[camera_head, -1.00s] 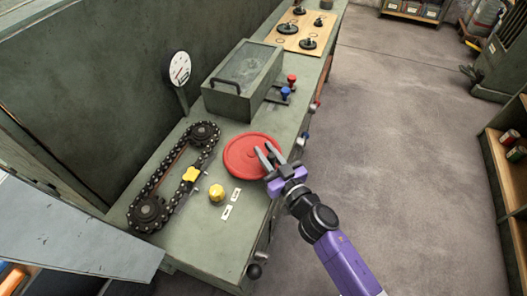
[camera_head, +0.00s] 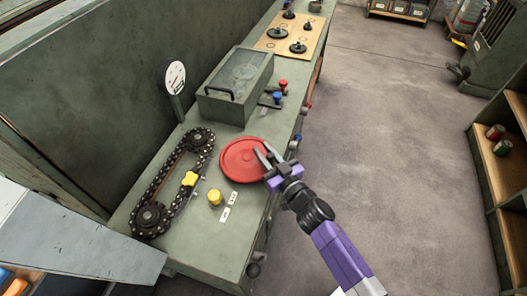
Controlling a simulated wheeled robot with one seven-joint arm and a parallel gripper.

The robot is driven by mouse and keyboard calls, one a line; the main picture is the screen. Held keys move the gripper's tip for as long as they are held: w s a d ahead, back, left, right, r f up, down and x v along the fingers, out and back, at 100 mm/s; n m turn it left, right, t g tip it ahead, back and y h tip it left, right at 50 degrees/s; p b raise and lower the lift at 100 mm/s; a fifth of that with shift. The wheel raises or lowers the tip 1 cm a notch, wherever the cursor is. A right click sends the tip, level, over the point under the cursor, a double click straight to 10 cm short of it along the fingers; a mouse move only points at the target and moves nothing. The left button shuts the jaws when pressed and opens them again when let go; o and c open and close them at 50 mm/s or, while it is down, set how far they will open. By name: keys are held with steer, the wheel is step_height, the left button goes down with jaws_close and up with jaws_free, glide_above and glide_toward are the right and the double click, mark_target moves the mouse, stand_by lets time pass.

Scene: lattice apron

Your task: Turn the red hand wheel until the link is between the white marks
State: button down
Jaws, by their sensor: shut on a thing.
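The red hand wheel (camera_head: 240,164) lies flat on the green bench top. My gripper (camera_head: 264,152) is at the right part of its rim, shut on the wheel; the exact grip point is partly hidden by the fingers. A black chain (camera_head: 165,175) runs round two dark sprockets left of the wheel. The yellow link (camera_head: 190,179) sits on the chain's right-hand run, about midway between the sprockets. I cannot clearly make out the white marks beside the chain, so I cannot tell how the link lies relative to them.
A white dial gauge (camera_head: 175,78) and a green box (camera_head: 235,88) stand behind. Blue and red knobs (camera_head: 280,90) are beside the box.

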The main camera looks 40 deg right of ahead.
mark_target(272, 164)
steer(key=shift+a, duration=0.15)
stand_by(0.8)
steer(key=c, duration=1.2)
jaws_free()
steer(key=shift+c, duration=0.2)
steer(key=s, duration=0.2)
steer(key=s+b, duration=0.1)
steer(key=s, duration=0.3)
steer(key=shift+s+a+f, duration=0.15)
steer(key=shift+s+a, duration=0.15)
steer(key=shift+a, duration=0.05)
steer(key=shift+s+a, duration=0.1)
steer(key=shift+s, duration=0.45)
